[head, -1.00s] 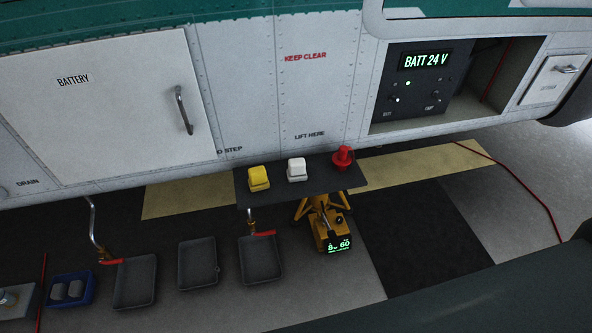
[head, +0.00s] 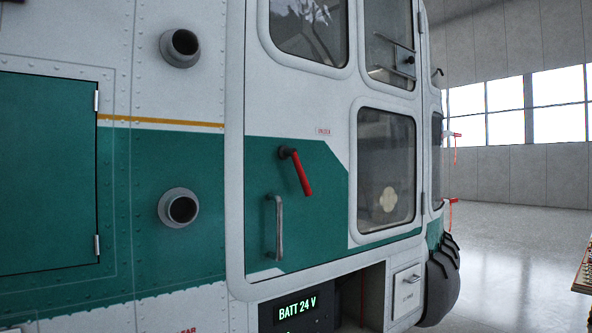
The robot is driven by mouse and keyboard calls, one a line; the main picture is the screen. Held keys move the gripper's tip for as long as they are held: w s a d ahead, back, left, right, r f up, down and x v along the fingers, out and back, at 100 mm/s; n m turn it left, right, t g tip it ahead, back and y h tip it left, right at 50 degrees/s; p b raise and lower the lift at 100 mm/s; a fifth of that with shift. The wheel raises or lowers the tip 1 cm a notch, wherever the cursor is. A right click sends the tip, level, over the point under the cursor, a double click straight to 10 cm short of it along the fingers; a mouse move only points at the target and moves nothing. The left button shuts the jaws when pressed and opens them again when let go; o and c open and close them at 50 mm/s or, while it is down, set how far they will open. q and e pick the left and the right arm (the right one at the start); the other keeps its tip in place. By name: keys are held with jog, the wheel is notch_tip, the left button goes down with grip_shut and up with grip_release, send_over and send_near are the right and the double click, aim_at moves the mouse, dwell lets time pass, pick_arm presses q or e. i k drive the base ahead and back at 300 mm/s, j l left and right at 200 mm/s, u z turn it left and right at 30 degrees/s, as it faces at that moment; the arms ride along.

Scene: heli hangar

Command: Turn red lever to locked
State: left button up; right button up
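The red lever (head: 302,175) is on the green and white helicopter door (head: 325,235). Its dark pivot (head: 286,152) is at the upper left, and the red arm hangs down and slightly to the right. A small red-lettered label (head: 323,131) sits above and right of the lever; its lettering is too small to read surely. Neither of my grippers is in view.
A grey door handle (head: 275,228) stands upright just below and left of the lever. Two round grey ports (head: 180,47) stick out on the left. Below is the BATT 24 V panel (head: 297,308). Open floor (head: 510,230) lies at the right.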

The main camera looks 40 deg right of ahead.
aim_at(284, 153)
jog(key=i+l, duration=0.1)
jog(key=l, duration=0.3)
jog(key=l+z, duration=0.15)
jog(key=l, duration=0.3)
jog(key=i+l, duration=0.15)
jog(key=l, duration=0.25)
jog(key=i+l+z, duration=0.1)
jog(key=l, duration=0.3)
jog(key=i+l, duration=0.1)
jog(key=l, duration=0.3)
jog(key=i+l+z, duration=0.15)
jog(key=l, duration=0.2)
jog(key=i+l, duration=0.1)
jog(key=l, duration=0.3)
